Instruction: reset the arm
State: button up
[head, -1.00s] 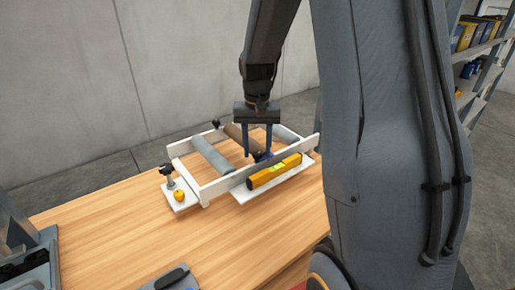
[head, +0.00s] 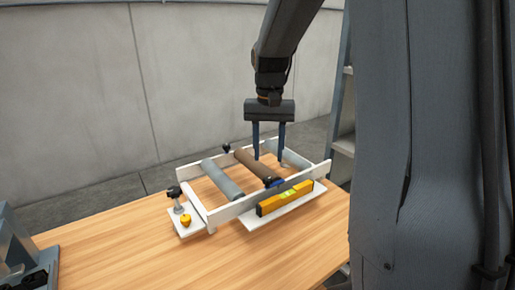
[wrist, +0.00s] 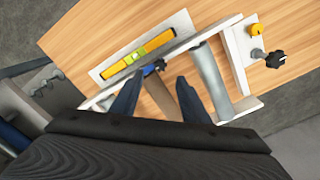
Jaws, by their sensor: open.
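My gripper (head: 268,157) points down above the right part of a white roller frame (head: 232,207) on the wooden table. Its two dark blue fingers are apart, with nothing held between them. In the wrist view the fingers (wrist: 157,97) reach over the brown roller (wrist: 155,104). The frame carries a grey roller (head: 222,180) at left, the brown roller (head: 256,166) in the middle and another grey roller at right, partly behind a finger.
A yellow spirit level (head: 285,198) lies on a white plate along the frame's front. A black knob (head: 174,191) and a yellow knob (head: 185,220) stand on a white plate at left. Grey equipment (head: 22,262) is at the table's left edge. The front tabletop is clear.

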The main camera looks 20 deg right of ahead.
jog(key=s+a+f+n+t+b, duration=0.1)
jog(key=s+a+f+n+b, duration=0.2)
jog(key=s+a+f, duration=0.7)
jog(key=shift+s+a+f+n+b, duration=0.2)
jog(key=shift+s+f+n+b, duration=0.2)
jog(key=shift+s+f+n, duration=1.3)
jog(key=shift+s+f+m, duration=0.2)
jog(key=shift+s+m, duration=0.2)
jog(key=shift+s, duration=0.05)
